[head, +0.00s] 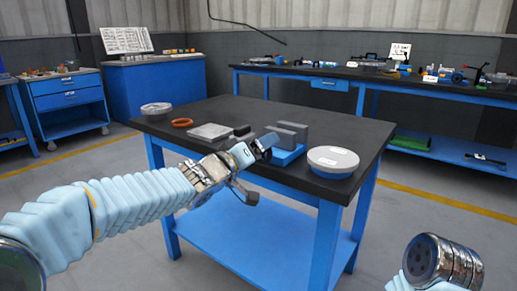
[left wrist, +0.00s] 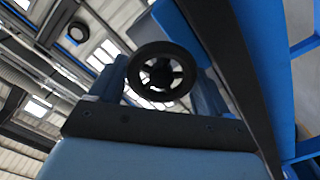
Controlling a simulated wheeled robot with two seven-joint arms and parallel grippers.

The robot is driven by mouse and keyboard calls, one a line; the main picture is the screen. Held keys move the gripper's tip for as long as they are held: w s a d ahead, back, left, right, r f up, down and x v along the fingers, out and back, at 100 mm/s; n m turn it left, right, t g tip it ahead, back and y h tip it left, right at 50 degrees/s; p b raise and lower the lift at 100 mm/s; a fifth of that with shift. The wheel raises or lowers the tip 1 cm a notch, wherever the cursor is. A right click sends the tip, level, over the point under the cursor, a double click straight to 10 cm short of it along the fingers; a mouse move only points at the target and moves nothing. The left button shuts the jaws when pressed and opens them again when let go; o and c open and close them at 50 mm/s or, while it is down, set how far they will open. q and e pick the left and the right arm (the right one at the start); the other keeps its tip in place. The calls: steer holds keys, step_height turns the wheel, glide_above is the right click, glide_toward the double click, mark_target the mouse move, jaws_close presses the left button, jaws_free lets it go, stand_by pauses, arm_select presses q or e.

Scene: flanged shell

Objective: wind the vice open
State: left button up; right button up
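The vice (head: 287,155) has a blue base and grey jaws (head: 293,130) and stands on the black-topped table (head: 225,110), a narrow gap between the jaws. Its black handwheel (left wrist: 137,66) faces the camera in the left wrist view, spokes and hub showing; in the head view my gripper hides it. My left gripper (head: 262,145) is at the near left side of the vice. In the left wrist view its fingers (left wrist: 161,88) stand apart on both sides of the wheel, close to the rim; whether they touch it I cannot tell. My right gripper is out of view.
Beside the vice is a round grey-topped part (head: 333,158). To the left lie a grey plate (head: 210,132), small black blocks (head: 242,130), an orange ring (head: 182,122) and a round container (head: 156,109). A cluttered workbench (head: 380,75) stands behind.

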arm_select(q)
steer(key=c, duration=0.6)
